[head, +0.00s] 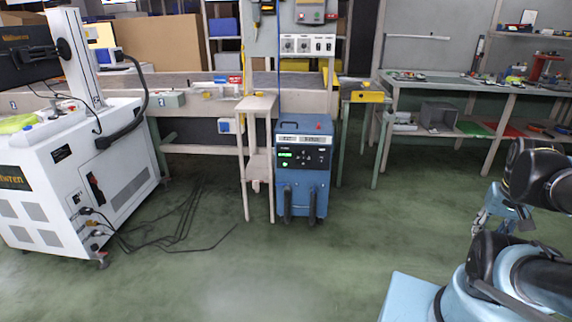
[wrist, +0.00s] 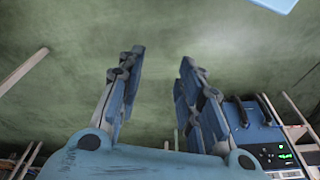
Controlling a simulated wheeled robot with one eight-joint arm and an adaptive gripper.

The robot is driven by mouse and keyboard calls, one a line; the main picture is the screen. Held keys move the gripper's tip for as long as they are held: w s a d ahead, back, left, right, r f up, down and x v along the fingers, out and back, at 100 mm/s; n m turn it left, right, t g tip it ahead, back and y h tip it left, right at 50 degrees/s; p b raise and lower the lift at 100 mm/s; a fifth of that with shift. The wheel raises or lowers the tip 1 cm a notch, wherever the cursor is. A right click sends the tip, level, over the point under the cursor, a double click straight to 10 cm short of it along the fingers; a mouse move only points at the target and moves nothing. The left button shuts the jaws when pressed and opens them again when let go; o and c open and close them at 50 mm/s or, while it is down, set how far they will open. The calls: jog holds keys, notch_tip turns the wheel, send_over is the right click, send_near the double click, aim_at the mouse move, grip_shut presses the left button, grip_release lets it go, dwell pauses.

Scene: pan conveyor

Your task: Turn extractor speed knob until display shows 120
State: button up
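A blue box-shaped unit (head: 302,195), probably the extractor, stands on the floor in the head view. Its black front panel (head: 315,158) has green lit digits, a green light and small controls. Pale display strips sit above the panel. The digits are too small to read, and I cannot tell which control is the speed knob. The unit also shows at the lower right of the wrist view (wrist: 245,112), tilted, with green lights. My gripper (wrist: 160,62) has its two fingers apart with nothing between them. In the head view my gripper (head: 490,212) is at the right, well away from the unit.
A white machine (head: 85,170) stands at the left with cables (head: 185,235) on the floor. A wooden stand (head: 258,106) is close beside the blue unit. Workbenches (head: 460,86) line the back and right. The green floor (head: 330,265) in front is clear.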

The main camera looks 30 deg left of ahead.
jog(key=shift+w+d, duration=0.2)
